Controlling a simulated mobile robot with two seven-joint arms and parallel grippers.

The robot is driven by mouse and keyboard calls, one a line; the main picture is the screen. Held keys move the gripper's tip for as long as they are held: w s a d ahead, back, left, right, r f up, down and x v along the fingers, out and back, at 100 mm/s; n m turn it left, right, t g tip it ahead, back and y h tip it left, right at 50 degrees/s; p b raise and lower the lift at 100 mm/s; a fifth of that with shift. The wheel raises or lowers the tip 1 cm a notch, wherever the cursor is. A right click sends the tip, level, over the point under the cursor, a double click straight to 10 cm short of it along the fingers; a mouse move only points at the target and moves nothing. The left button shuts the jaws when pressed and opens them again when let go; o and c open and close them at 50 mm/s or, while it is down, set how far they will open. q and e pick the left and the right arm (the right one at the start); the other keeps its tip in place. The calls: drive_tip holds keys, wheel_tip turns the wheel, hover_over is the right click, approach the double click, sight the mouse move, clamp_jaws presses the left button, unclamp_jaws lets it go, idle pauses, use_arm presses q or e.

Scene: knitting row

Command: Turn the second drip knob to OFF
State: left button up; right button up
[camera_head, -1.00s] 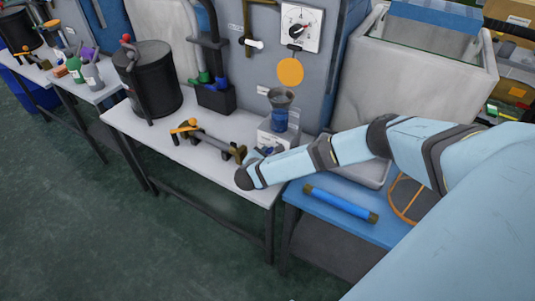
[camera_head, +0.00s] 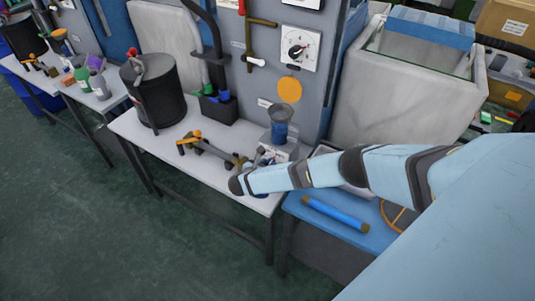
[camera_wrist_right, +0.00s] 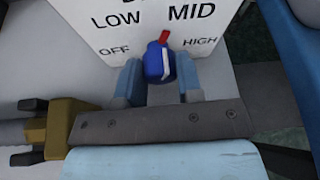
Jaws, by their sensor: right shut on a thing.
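In the right wrist view a blue knob (camera_wrist_right: 156,62) with a red pointer tip and a white stripe stands at a white dial plate (camera_wrist_right: 125,28) marked OFF, LOW, MID and HIGH. The red tip points up towards the gap between LOW and MID, nearer MID. My right gripper (camera_wrist_right: 158,77) is shut on the knob, one finger on each side. In the head view the gripper is mostly hidden by my right wrist (camera_head: 240,184), beside the grey box (camera_head: 284,152) under a blue cup (camera_head: 279,130). My left gripper is out of view.
A brass-ended bar (camera_head: 215,150) lies on the bench (camera_head: 150,133) close to my right wrist. A black pot (camera_head: 153,92) stands left. A blue tube (camera_head: 335,214) lies on the blue table below my right arm. A dial panel (camera_head: 300,48) is behind.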

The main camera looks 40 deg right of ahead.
drive_tip(key=shift+s+f, duration=0.15)
drive_tip(key=o, duration=0.9)
drive_tip(key=p+v, duration=0.1)
drive_tip(key=v, duration=1.3)
